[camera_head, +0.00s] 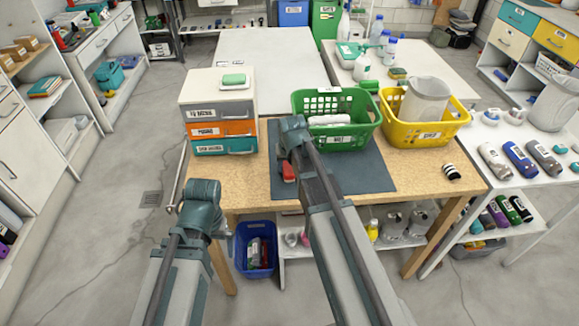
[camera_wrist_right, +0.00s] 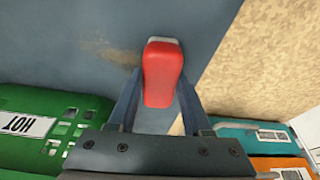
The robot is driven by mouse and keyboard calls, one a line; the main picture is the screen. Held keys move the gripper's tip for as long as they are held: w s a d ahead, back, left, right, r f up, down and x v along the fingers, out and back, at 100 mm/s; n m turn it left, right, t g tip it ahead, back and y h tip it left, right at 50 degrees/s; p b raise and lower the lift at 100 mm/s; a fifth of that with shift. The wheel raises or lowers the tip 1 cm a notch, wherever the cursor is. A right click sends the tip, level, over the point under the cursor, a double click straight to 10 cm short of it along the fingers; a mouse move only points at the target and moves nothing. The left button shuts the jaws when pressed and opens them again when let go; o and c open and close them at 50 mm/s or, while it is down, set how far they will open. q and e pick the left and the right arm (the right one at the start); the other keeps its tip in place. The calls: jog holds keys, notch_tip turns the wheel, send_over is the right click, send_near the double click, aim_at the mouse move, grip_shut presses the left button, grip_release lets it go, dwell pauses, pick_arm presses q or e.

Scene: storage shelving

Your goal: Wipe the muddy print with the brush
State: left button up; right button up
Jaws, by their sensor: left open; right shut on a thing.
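The brush is a red block with a pale end (camera_wrist_right: 162,75). It also shows beside my right wrist in the head view (camera_head: 289,172). My right gripper (camera_wrist_right: 160,108) is shut on it, over the dark blue-grey mat (camera_head: 365,172). I cannot tell whether the brush touches the mat. The muddy print (camera_wrist_right: 117,52) is a faint brown smear on the mat, just left of the brush's pale end in the wrist view. I cannot make it out in the head view. My left gripper (camera_head: 215,222) is open, low at the table's left front edge, its fingers mostly hidden.
A drawer unit (camera_head: 222,112) with a green-topped sponge stands left of the mat. A small black-and-white roll (camera_head: 452,172) lies at the right. A blue bin (camera_head: 240,262) is below the table.

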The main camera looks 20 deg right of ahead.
jog(key=shift+d, duration=0.15)
jog(key=shift+s+d, duration=0.2)
jog(key=shift+d, duration=0.65)
jog(key=shift+s+d, duration=0.2)
jog(key=shift+d, duration=0.65)
jog(key=shift+s+d+f, duration=0.1)
jog(key=shift+s+d, duration=0.15)
jog(key=shift+d, duration=0.6)
jog(key=shift+s+d, duration=0.2)
jog(key=shift+d, duration=0.65)
jog(key=shift+d, duration=0.1)
jog(key=shift+s+d, duration=0.2)
jog(key=shift+d, duration=0.65)
jog(key=shift+s+d, duration=0.15)
jog(key=shift+d, duration=0.7)
jog(key=shift+a, duration=0.1)
